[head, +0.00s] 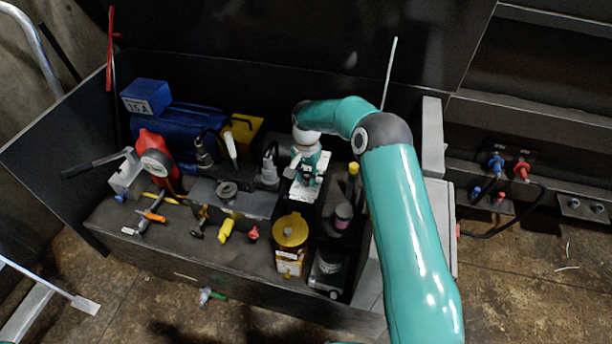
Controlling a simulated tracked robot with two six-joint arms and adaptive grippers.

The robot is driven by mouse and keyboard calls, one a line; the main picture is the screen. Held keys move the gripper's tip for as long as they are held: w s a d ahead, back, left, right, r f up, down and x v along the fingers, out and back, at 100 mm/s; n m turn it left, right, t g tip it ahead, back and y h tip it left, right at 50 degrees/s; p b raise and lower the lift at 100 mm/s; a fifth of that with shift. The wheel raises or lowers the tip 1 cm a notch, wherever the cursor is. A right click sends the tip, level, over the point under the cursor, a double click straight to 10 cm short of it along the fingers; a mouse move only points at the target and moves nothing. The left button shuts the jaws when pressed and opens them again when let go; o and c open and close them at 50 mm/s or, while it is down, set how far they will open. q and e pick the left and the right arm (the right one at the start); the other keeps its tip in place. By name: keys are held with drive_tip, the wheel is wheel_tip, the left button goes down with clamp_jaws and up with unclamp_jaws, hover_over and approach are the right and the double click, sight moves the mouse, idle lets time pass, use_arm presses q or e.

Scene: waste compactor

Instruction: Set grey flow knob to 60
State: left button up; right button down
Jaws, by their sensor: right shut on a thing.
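My right arm comes in from the lower right and bends over the bench. Its gripper (306,178) points down at a white marked plate (297,191) on a dark block in the middle of the bench. The gripper is shut on what seems to be the grey flow knob at this plate. The fingers and wrist hide the knob, so its pointer and setting cannot be read. The plate's markings are too small to read. My left gripper is not in view.
Dark panels border the bench.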

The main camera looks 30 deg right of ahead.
sight(306, 178)
drive_tip(key=shift+w+f+b, duration=0.1)
drive_tip(key=shift+b, duration=0.45)
drive_tip(key=shift+n, duration=0.3)
drive_tip(key=c, duration=0.9)
unclamp_jaws()
drive_tip(key=shift+r, duration=0.2)
wheel_tip(306, 178, up, 12)
drive_tip(key=shift+f, duration=0.15)
